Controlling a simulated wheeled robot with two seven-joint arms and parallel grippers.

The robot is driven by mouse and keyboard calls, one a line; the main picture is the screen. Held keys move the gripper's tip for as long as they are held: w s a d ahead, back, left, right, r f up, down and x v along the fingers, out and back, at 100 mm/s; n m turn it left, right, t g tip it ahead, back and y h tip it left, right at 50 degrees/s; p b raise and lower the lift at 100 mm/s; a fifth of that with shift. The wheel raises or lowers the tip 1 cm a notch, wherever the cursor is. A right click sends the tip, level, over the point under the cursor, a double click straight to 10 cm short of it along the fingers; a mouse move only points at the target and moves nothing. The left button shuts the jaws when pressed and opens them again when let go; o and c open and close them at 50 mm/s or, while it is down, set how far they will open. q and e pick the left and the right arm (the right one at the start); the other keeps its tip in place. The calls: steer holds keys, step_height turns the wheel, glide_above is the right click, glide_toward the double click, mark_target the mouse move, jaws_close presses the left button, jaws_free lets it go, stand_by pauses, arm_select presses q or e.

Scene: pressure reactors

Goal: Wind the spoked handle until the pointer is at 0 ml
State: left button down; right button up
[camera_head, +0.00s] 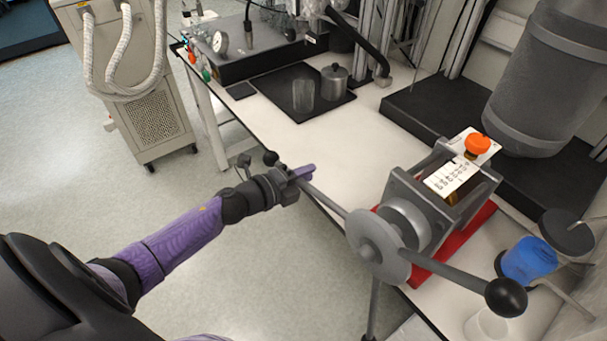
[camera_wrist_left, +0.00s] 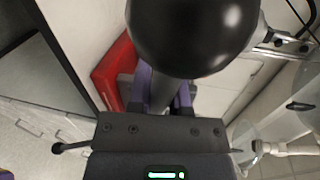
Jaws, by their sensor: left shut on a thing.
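The spoked handle (camera_head: 378,246) is a grey hub disc with rods ending in black ball knobs, on the front of a grey metal device. One spoke points up-left, one right toward a large black knob (camera_head: 506,297), one down. My left gripper (camera_head: 303,174) is shut on the up-left spoke near its black knob (camera_head: 271,158). In the left wrist view that knob (camera_wrist_left: 194,32) fills the top, with the spoke between the purple fingers (camera_wrist_left: 162,88). The white scale (camera_head: 452,178) lies on the device top; its pointer is too small to read. My right gripper is out of view.
The device has an orange knob (camera_head: 477,145) and a red base (camera_head: 452,250) on the white bench (camera_head: 345,145). A blue-filled vessel (camera_head: 529,261) stands to the right. A black tray (camera_head: 283,92) holds a beaker and a metal pot. Bench between tray and device is clear.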

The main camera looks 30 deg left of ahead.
arm_select(q)
steer(key=s+d+r+m+t+y+p, duration=0.1)
steer(key=s+d+r+m+p, duration=0.1)
steer(key=d+r+m+p, duration=0.5)
steer(key=s+d+r+m+t+y+p, duration=0.1)
steer(key=s+d+r+m+p, duration=0.1)
steer(key=r+p, duration=0.45)
steer(key=s+d+r+m, duration=0.3)
steer(key=d+m, duration=0.2)
steer(key=d, duration=0.3)
steer(key=shift+d+r+t, duration=0.15)
steer(key=shift+r+t, duration=0.1)
steer(key=shift+t, duration=0.15)
steer(key=shift+s, duration=0.15)
steer(key=c, duration=0.6)
jaws_free()
